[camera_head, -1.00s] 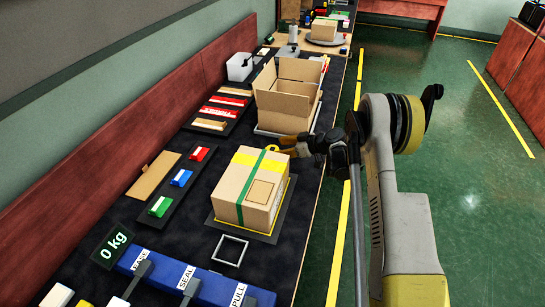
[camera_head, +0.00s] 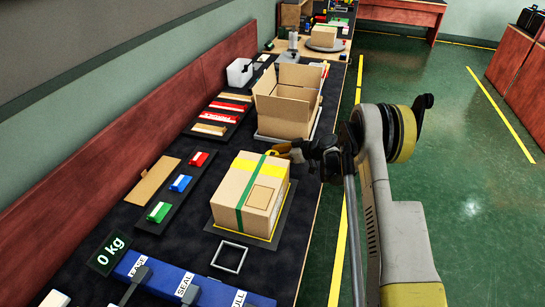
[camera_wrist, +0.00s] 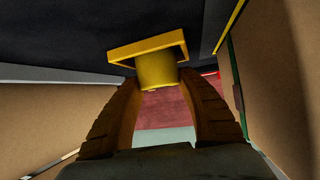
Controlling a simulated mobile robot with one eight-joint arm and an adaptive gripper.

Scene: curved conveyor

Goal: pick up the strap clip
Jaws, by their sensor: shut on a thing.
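The yellow strap clip (camera_wrist: 155,70) is between the fingertips of my gripper in the wrist view, with its flat frame beyond the tips. In the head view a small yellow part of the clip (camera_head: 271,153) shows just behind the far top edge of the closed carton. My gripper (camera_head: 284,149) reaches in from the right, above the gap between the two cartons; its fingers also show in the wrist view (camera_wrist: 158,98). It is shut on the clip. The closed carton (camera_head: 232,187) has a green strap (camera_head: 246,190) and yellow tape, and sits on a dark plate.
An open carton (camera_head: 282,107) stands close behind the gripper. Red, blue and green pieces (camera_head: 180,183) lie on a dark strip at left. A blue panel with labelled levers (camera_head: 165,283) and a square metal frame (camera_head: 230,257) are in front. Green floor is free at right.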

